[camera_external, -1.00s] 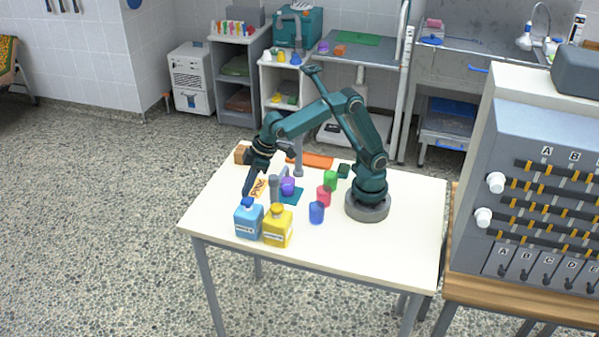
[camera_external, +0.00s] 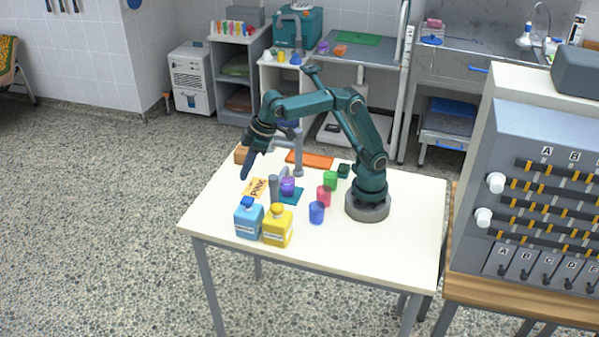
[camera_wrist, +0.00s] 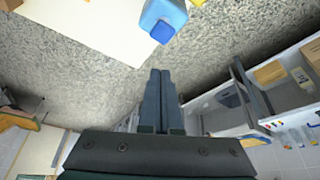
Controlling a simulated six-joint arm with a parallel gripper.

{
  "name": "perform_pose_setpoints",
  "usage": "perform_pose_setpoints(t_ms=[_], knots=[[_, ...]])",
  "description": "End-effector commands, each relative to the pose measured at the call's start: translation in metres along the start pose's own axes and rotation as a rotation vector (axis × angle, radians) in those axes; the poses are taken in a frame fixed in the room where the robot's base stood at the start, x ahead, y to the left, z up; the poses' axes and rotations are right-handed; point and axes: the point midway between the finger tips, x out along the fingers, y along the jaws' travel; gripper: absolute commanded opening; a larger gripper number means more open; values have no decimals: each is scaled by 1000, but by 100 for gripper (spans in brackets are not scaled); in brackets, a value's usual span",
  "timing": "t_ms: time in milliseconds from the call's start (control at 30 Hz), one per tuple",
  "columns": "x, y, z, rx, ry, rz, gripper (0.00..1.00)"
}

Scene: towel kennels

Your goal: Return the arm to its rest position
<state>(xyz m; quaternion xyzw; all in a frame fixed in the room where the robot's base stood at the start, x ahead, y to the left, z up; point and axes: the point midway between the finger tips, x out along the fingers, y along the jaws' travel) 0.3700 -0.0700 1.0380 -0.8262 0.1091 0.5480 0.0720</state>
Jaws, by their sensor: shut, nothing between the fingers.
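My gripper (camera_external: 246,168) is raised above the left part of the white table (camera_external: 350,255), shut and empty. In the wrist view its two dark fingers (camera_wrist: 160,92) lie together, pointing out over the speckled floor. Under and to the right of it in the external view lies an orange card (camera_external: 257,188) with dark lettering. My arm is bent at the elbow, reaching left from its base at the right of the table.
A blue bottle (camera_external: 248,217) and a yellow bottle (camera_external: 278,227) stand at the front. Blue (camera_external: 316,212), red (camera_external: 324,195) and green (camera_external: 330,180) cups stand near my base. A purple cup (camera_external: 287,187) is on a teal mat (camera_external: 294,197). An orange tray (camera_external: 310,160) lies behind.

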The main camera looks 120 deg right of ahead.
Motion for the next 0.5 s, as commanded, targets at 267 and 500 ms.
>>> perform_pose_setpoints(t_ms=[267,500], knots=[[-27,1,-2,3,63,-16,0],[-74,9,45,-23,126,-53,0]])
